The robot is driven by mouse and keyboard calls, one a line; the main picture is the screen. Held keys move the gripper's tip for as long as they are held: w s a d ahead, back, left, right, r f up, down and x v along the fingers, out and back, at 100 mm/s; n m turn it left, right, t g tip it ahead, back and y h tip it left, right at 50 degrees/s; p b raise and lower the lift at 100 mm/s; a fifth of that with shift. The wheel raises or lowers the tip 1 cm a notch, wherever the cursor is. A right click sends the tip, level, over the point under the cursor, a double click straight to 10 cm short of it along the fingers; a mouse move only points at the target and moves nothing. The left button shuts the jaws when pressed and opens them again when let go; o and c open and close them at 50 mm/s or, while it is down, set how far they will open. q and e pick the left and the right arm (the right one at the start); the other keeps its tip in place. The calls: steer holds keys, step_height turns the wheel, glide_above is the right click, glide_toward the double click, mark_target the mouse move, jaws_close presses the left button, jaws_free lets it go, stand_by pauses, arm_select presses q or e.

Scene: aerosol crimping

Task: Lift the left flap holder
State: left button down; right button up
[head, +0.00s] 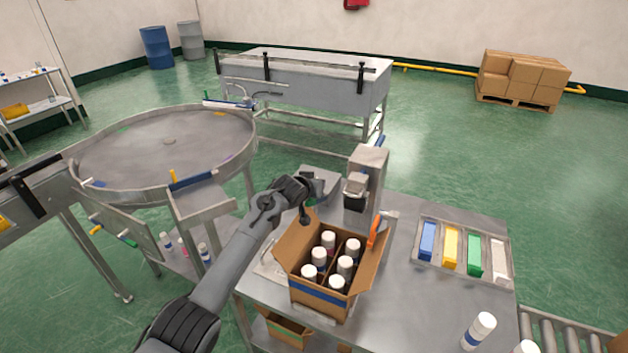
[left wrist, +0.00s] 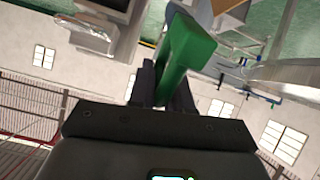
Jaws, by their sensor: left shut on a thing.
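My left gripper (head: 304,206) is over the back left corner of the open cardboard box (head: 312,291) on the grey table. In the left wrist view it is shut on a green piece (left wrist: 186,52), which looks like the left flap holder. The green piece is hidden in the head view, so I cannot tell whether it touches the box. The box's left flap (head: 293,242) leans outward. An orange flap holder (head: 375,231) sits at the right flap. Several white-capped cans (head: 328,240) stand in the box. My right gripper is not in view.
A grey crimping machine (head: 368,180) stands just behind the box. A tray (head: 462,275) with blue, yellow, green and white blocks lies to the right. A loose can (head: 478,331) stands at the front right. A round turntable (head: 165,150) is at the left.

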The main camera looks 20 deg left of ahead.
arm_select(q)
steer(key=shift+w+d+r+g+p, duration=0.3)
steer(key=shift+w+r+g, duration=0.1)
steer(key=shift+w+r, duration=0.1)
stand_by(0.3)
